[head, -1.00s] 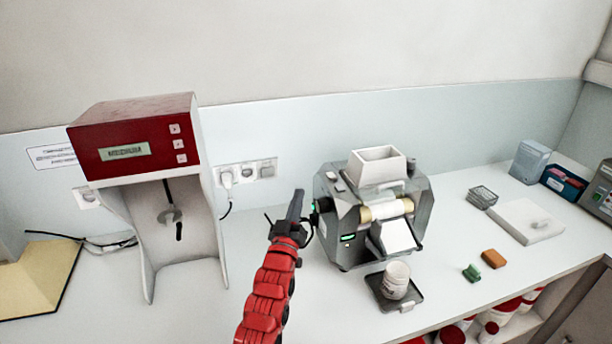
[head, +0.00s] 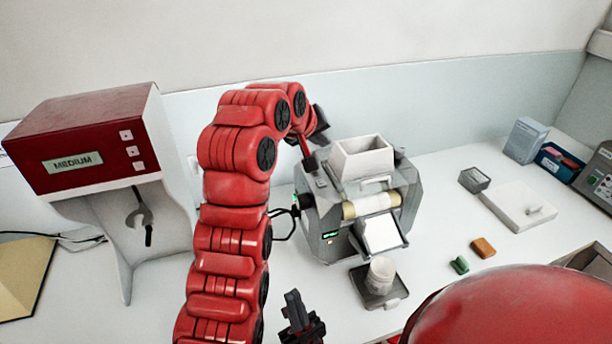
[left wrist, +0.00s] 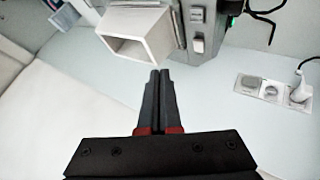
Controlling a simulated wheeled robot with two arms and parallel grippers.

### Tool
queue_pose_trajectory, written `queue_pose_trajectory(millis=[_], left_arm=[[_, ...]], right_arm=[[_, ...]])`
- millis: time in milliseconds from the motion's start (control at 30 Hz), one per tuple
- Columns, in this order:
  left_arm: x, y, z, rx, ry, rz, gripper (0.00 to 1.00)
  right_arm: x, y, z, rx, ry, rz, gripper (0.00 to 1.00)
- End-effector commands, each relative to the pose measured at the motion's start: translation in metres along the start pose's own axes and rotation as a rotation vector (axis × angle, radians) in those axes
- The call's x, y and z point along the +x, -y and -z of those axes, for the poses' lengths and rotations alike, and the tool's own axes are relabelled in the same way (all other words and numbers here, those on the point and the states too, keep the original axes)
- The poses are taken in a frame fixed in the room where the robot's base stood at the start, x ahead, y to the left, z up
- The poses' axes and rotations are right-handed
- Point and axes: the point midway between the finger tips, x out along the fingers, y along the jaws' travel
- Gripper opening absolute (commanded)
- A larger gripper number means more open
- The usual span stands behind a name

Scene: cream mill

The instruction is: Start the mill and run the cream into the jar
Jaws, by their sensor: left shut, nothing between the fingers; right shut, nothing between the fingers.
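The grey mill (head: 325,222) stands on the bench with a white hopper (head: 362,158) on top, a pale roller (head: 372,201) and a white sloping apron (head: 381,234) in front. A small green display is lit on its front. The white jar (head: 380,276) stands upright on a dark plate (head: 395,299) below the apron. My left gripper (head: 309,163) is shut and empty, above the mill's top left corner; in the left wrist view its fingers (left wrist: 159,74) point toward the hopper and small switches (left wrist: 197,45). My right gripper (head: 294,298) is shut and empty, front left of the plate.
A red and white machine (head: 90,150) reading MEDIUM stands at left. Wall sockets (left wrist: 270,90) show in the left wrist view.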

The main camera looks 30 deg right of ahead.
Motion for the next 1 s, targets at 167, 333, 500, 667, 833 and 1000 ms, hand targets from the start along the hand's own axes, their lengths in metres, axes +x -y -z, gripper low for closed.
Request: queue_pose_trajectory(millis=[167, 333, 500, 667, 833, 1000], left_arm=[[-0.001, -0.001, -0.001, 0.0, 0.005, 0.001, 0.0], [-0.001, -0.001, -0.001, 0.0, 0.003, 0.001, 0.0], [0.003, 0.002, -0.003, 0.0, 0.004, 0.001, 0.0], [0.011, 0.007, -0.009, 0.0, 0.004, 0.002, 0.0], [0.026, 0.019, -0.02, -0.001, 0.004, 0.002, 0.0], [0.044, 0.032, -0.034, 0.0, 0.003, 0.001, 0.0]], right_arm=[[0.0, 0.0, 0.0, 0.0, 0.0, 0.0, 0.0], [0.0, 0.0, 0.0, 0.0, 0.0, 0.0, 0.0], [0.001, 0.0, 0.0, 0.0, 0.0, 0.0, 0.0], [0.003, 0.0, 0.001, 0.0, 0.0, 0.0, 0.0], [0.008, 0.0, 0.001, 0.0, 0.0, 0.0, 0.0], [0.011, -0.001, 0.002, 0.0, 0.0, 0.0, 0.0]])
